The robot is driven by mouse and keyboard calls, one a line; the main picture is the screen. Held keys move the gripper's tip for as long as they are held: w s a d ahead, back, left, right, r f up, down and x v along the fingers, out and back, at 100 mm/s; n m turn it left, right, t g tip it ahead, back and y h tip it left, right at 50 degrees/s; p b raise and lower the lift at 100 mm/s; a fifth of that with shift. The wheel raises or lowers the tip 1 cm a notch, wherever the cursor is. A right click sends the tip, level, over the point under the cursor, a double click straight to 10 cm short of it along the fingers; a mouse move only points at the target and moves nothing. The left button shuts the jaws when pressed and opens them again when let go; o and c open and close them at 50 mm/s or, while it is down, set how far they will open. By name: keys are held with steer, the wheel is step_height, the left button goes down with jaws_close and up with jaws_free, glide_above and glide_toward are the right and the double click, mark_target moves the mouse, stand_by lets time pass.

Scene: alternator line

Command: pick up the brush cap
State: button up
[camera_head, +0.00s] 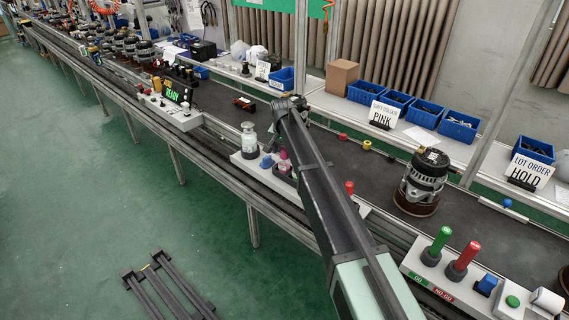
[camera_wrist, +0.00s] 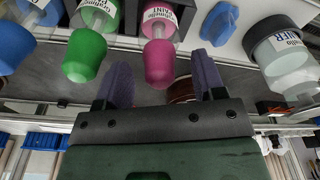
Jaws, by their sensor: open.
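Bottles with coloured brush caps show in the wrist view. The pink brush cap (camera_wrist: 158,65) is on a bottle with a white paint label. It appears in the gap between the two fingers of my open gripper (camera_wrist: 163,82), touching neither; depth is hard to judge. A green cap (camera_wrist: 85,57) and a blue cap (camera_wrist: 10,52) are to its left. In the head view the pink bottle (camera_head: 284,162) stands on a white station (camera_head: 245,164) beside my arm. My arm hides the other bottles and my gripper there. A sign (camera_head: 383,115) reads "PINK".
A blue piece (camera_wrist: 219,22) and a labelled thinner jar (camera_wrist: 287,58) stand right of the pink bottle in the wrist view. In the head view, an alternator (camera_head: 424,178) stands on the dark conveyor (camera_head: 380,170). Blue bins (camera_head: 460,126) line the back shelf.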

steer(key=shift+f, duration=0.25)
steer(key=shift+c, duration=0.3)
steer(key=c, duration=0.9)
steer(key=shift+c, duration=0.2)
step_height(320, 180, up, 20)
steer(key=p, duration=2)
steer(key=shift+o, duration=1.4)
steer(key=shift+c, duration=0.9)
